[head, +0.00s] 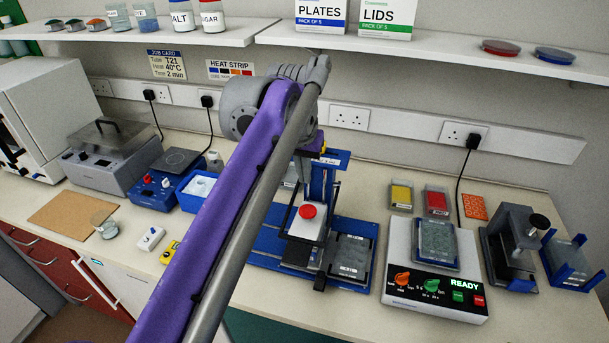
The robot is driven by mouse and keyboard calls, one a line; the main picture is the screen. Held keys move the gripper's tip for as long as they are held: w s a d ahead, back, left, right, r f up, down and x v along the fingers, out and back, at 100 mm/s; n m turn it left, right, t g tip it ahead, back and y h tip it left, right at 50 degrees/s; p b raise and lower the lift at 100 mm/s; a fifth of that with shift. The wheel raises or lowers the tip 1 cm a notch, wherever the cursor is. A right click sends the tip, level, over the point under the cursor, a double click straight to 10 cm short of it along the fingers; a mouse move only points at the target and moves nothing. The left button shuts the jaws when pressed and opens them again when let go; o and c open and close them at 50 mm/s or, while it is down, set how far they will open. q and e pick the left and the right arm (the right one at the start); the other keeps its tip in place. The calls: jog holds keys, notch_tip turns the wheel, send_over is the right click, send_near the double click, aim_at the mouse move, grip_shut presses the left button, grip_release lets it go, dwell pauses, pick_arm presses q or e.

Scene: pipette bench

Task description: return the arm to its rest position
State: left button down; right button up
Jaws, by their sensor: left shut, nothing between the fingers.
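My left arm (225,215), purple and grey, rises from the bottom edge and crosses the middle of the head view. It bends at a grey joint in front of the back wall. My left gripper (317,150) is at the far end, by the top of a blue stand. It is shut with nothing held; its fingers are hard to make out against the stand. My right gripper is not in view.
Below the arm's end stands a blue device with a red button (307,211). To its right are a white machine (437,305) reading READY and a grey press (510,250). Heater units (105,160) stand left. A shelf (430,50) runs above. A brown board (72,213) lies front left.

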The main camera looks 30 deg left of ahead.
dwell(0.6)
pick_arm(q)
jog(key=s+d+f+m+t, duration=0.1)
jog(key=s+d+f, duration=0.3)
jog(key=s+f, duration=0.4)
jog(key=s+d+f+m+t, duration=0.1)
jog(key=s+d+f, duration=0.4)
jog(key=f, duration=1)
jog(key=s, duration=0.3)
jog(key=shift+d+m+t+h, duration=0.3)
jog(key=shift+t+h, duration=0.1)
